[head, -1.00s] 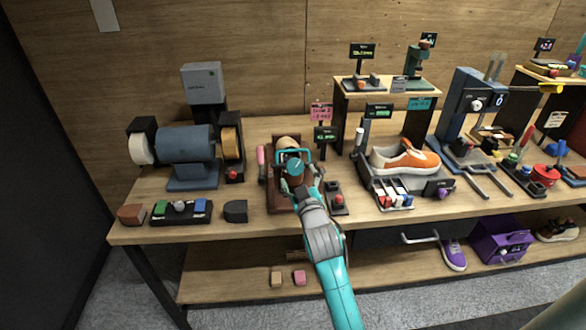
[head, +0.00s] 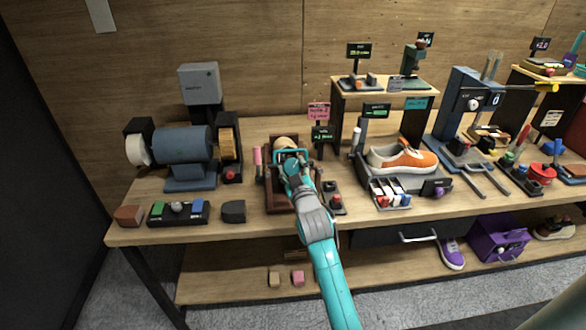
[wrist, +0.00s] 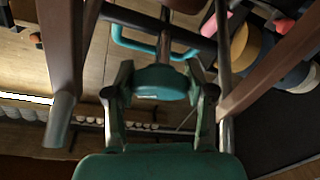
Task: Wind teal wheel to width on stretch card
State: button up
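The teal wheel (head: 292,166) sits at the front of the wooden shoe stretcher (head: 278,200), under a teal handle frame. My gripper (head: 297,180) reaches it from the front. In the wrist view, the teal wheel (wrist: 160,83) lies between my two fingers (wrist: 161,100), which appear closed on its sides. A pink card (head: 319,111) with small writing, likely the stretch card, stands behind the stretcher. A dark display with green text (head: 322,134) stands just below it; its figures are too small to read surely. My gripper hides part of the stretcher.
A blue grinder with wheels (head: 183,150) stands to the left. A small red-button box (head: 336,200) is close to the stretcher's right. An orange sneaker (head: 403,158) stands further right. A pink-handled tool (head: 257,160) is by the stretcher's left side.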

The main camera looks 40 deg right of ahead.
jog(key=shift+m+h, duration=0.3)
jog(key=shift+m, duration=0.3)
jog(key=m+g+h, duration=0.1)
jog(key=m, duration=0.2)
jog(key=m+g+h, duration=0.1)
jog(key=m+h, duration=0.1)
jog(key=m, duration=0.1)
jog(key=shift+a+m+g, duration=0.1)
jog(key=shift+m+g, duration=0.2)
jog(key=m+g+h, duration=0.1)
jog(key=m+g, duration=0.1)
jog(key=m, duration=0.1)
jog(key=m+g+h, duration=0.1)
jog(key=m, duration=0.3)
jog(key=shift+g, duration=0.4)
jog(key=o, duration=1.2)
jog(key=shift+c, duration=0.2)
